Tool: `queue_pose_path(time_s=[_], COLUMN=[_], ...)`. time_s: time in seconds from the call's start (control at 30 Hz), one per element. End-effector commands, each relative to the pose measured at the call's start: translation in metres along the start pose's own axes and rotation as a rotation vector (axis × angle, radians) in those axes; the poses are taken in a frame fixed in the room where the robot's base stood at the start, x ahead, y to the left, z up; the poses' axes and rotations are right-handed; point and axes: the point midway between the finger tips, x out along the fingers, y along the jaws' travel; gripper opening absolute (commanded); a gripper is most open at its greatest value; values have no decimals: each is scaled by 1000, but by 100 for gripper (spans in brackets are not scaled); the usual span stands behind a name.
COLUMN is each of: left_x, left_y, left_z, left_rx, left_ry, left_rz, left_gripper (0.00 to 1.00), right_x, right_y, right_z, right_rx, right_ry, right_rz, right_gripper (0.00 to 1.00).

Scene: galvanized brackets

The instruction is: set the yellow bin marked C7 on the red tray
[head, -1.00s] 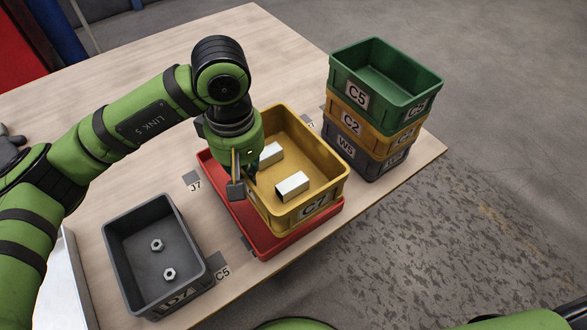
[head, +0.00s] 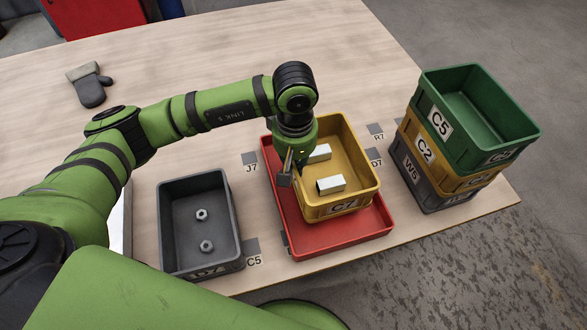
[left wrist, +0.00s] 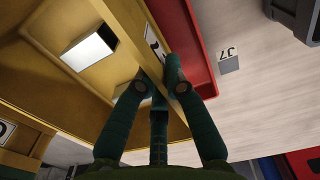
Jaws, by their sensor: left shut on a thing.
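The yellow bin marked C7 (head: 343,207) is over the red tray (head: 345,236) in the head view, with two pale metal brackets (head: 331,184) inside it. Bare tray shows along the left, front and right front of the bin. The bin hides the tray's back part, and I cannot tell whether its base touches the tray. My left gripper (head: 289,170) is shut on the bin's left wall. The left wrist view shows the fingers (left wrist: 158,92) straddling that wall (left wrist: 130,40), with a bracket (left wrist: 88,50) inside. My right gripper is out of view.
A grey bin (head: 163,225) with two nuts stands left of the tray. A stack at right has a green C5 bin (head: 442,125) on a yellow C2 bin (head: 424,150) on a grey bin (head: 411,173). The back middle table is clear.

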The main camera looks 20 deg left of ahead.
Motion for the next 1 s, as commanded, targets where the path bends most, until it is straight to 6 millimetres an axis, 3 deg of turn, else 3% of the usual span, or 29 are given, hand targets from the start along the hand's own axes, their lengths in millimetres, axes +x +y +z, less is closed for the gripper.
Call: queue_pose_path(time_s=[0.13, 0.4, 1.0], left_x=[6, 40, 51], left_y=[-3, -3, -3], left_z=[-5, -4, -5], left_rx=[1, 1, 2], left_ry=[-1, -1, 2], left_rz=[2, 3, 3], left_gripper=[0, 0, 0], right_x=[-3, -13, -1], right_y=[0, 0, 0], right_z=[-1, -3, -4], right_rx=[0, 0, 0], right_ry=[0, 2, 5], right_rz=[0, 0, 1], right_gripper=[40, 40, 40])
